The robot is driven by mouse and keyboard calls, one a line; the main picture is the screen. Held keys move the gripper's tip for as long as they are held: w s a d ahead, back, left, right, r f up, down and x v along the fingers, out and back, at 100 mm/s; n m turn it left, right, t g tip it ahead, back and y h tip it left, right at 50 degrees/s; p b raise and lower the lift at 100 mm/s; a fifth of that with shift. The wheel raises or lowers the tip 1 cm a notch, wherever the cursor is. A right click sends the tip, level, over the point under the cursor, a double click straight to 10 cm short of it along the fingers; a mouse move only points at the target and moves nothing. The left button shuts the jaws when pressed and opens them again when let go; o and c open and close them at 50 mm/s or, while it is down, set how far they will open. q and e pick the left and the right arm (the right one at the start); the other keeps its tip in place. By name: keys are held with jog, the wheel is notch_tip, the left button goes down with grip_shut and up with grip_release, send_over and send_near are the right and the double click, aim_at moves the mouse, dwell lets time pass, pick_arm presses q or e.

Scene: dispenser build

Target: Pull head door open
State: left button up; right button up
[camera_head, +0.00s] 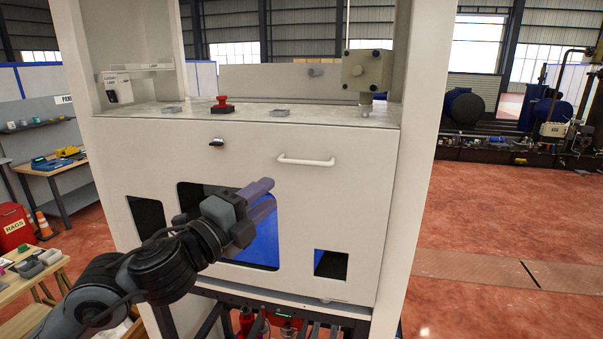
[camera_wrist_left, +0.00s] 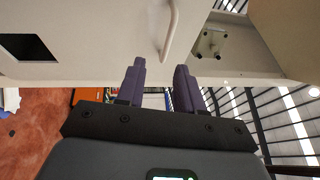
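The head door (camera_head: 240,150) is a pale front panel with a white bar handle (camera_head: 306,161) and dark cut-out windows. It looks shut, flush under the cabinet's top deck. My left gripper (camera_head: 271,192) is in front of the door, below and left of the handle, its purple fingers apart and pointing toward the right. In the left wrist view the open, empty fingers (camera_wrist_left: 160,75) point at the door panel (camera_wrist_left: 85,40). The handle (camera_wrist_left: 173,30) shows there just beyond the fingertips, and no contact with it is visible. My right gripper is out of view.
A black latch (camera_head: 216,143) sits on the door's upper left. A red button (camera_head: 222,105) and a grey box-shaped unit (camera_head: 366,72) are on the deck above. Cabinet posts stand at both sides. A workbench (camera_head: 55,168) is at left; the floor at right is open.

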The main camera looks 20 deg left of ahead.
aim_at(301, 164)
pick_arm(q)
jog(key=p+x, duration=0.1)
jog(key=x, duration=0.2)
jog(key=r+p+x, duration=0.1)
jog(key=x, duration=0.2)
jog(key=p+x, duration=0.1)
jog(key=x, duration=0.2)
jog(key=shift+w+d+r+p, duration=0.15)
jog(key=shift+d+r+p, duration=0.05)
jog(key=shift+r+p, duration=0.2)
jog(key=shift+w+d, duration=0.15)
jog(key=shift+w, duration=0.5)
grip_shut()
dwell(0.6)
